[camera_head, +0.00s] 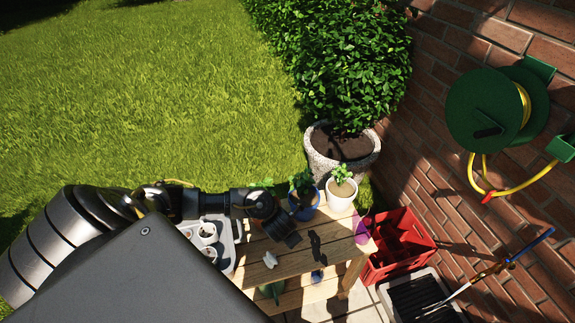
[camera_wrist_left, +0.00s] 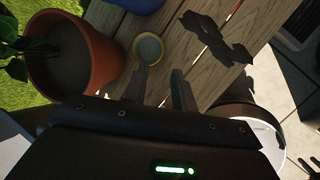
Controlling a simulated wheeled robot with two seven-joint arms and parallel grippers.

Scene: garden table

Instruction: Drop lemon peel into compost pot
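A small round cup-like piece with a yellow rim and greyish inside, possibly the lemon peel (camera_wrist_left: 148,48), lies on the wooden table in the left wrist view. I cannot make it out in the head view, where my arm covers part of the tabletop. My left gripper (camera_wrist_left: 161,86) is open and empty, its fingers apart, with the left fingertip just short of this piece. In the head view the left gripper (camera_head: 292,241) is over the table. No pot is clearly the compost pot; a terracotta pot (camera_wrist_left: 103,62) with soil and a plant stands left of the fingers. My right gripper is not in view.
On the table (camera_head: 330,238) stand a blue pot (camera_head: 303,212) and a white pot (camera_head: 341,201) with plants, and a tray (camera_head: 226,255) with cups. A purple item (camera_head: 362,231) is at the right edge. A red crate (camera_head: 398,246) stands beside the table. A large stone planter (camera_head: 325,168) is behind.

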